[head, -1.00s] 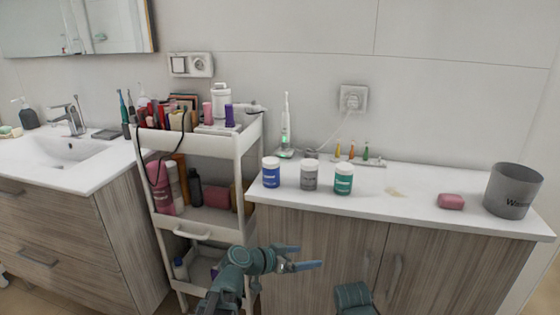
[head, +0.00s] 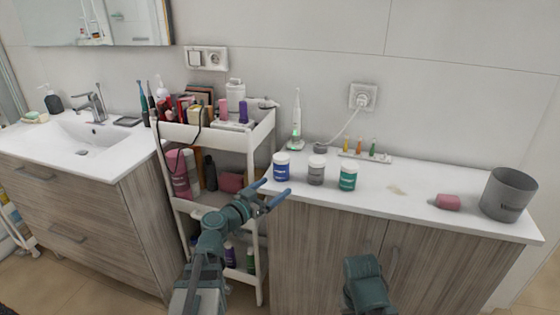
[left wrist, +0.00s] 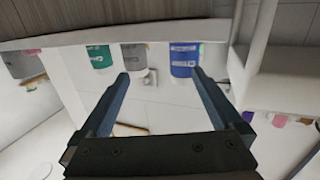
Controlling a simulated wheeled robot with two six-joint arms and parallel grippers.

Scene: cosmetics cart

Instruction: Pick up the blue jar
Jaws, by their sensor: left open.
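The blue jar (head: 282,172) with a white lid stands upright near the left front edge of the white counter. It is the leftmost in a row with a grey jar (head: 316,175) and a green jar (head: 347,180). My left gripper (head: 279,187) is open and empty in front of the counter edge, just below the blue jar in the head view. In the left wrist view, which looks upside down, the blue jar (left wrist: 183,60) lies beyond the right fingertip of my left gripper (left wrist: 160,74), apparently not between the fingers. My right gripper is not visible.
A white cart (head: 200,133) full of cosmetics stands left of the counter, close to my left arm. An electric toothbrush (head: 296,127) and a tray of small coloured items (head: 365,156) stand behind the jars. Pink soap (head: 447,202) and a grey bin (head: 508,194) are at the right.

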